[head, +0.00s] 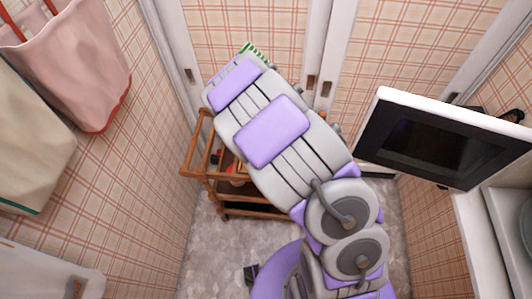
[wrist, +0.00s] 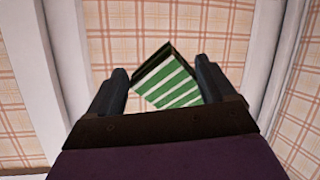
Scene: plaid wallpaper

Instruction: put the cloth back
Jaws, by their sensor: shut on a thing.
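My gripper (wrist: 160,88) shows in the wrist view, with its two dark fingers on either side of a green-and-white striped cloth (wrist: 170,82). The gripper is shut on the cloth, which sticks out beyond the fingers as a tilted, boxy shape with a dark edge. In the head view my arm reaches up and away over the floor and hides the gripper. Only a small striped corner of the cloth (head: 256,52) shows past the arm's far end, in front of the plaid wall panel.
A wooden cart (head: 200,165) stands behind and below my arm, partly hidden. A microwave (head: 430,140) with its door open is at the right. Pink (head: 75,60) and beige (head: 35,140) bags hang on the left wall. Bare floor (head: 215,250) lies between the walls.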

